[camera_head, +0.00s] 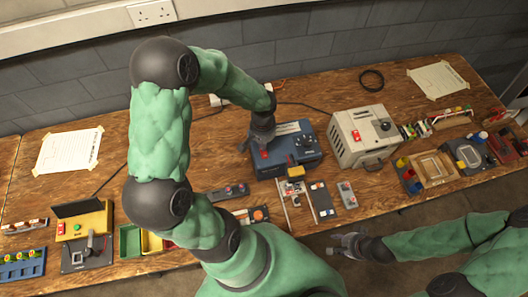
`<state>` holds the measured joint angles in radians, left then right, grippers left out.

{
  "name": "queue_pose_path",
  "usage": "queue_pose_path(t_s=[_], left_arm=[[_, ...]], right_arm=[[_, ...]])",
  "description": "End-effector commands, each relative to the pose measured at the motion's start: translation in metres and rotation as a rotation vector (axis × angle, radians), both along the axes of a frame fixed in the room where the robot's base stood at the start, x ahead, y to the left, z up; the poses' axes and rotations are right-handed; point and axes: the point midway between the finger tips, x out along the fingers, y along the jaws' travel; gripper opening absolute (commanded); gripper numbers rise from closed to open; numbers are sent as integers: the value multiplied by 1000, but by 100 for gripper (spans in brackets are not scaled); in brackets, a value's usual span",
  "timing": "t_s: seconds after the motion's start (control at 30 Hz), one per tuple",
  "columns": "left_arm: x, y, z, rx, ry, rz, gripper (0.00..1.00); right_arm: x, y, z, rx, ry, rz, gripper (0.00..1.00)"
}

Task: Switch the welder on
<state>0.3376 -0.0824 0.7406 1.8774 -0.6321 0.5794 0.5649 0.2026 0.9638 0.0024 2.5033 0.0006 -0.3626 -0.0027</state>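A blue and dark grey machine (302,158) stands at the middle of the bench, apparently the welder; no label is readable. It has a grey top panel, a red part at its upper left and a yellow part at its front. My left gripper (262,144) points down at the machine's upper left, right by the red part. Contact cannot be told, and its fingers are too small and dark to show whether they are open. My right gripper (338,243) is off the bench's front edge, pointing left, away from the machine; its finger opening is unclear.
Small switch panels (322,200) lie in front. A yellow device (85,222) and green tray (130,241) are at left. A black cable coil (371,80) lies behind. Bare wood shows at back centre.

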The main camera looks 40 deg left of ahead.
Motion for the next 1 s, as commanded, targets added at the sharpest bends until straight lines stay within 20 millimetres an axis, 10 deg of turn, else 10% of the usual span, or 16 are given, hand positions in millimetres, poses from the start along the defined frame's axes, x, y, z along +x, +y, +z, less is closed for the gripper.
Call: queue_pose_path(t_s=[1.0], left_arm=[[0,0,-11,0,1,0,0]], right_arm=[[0,0,-10,0,0,0,40]])
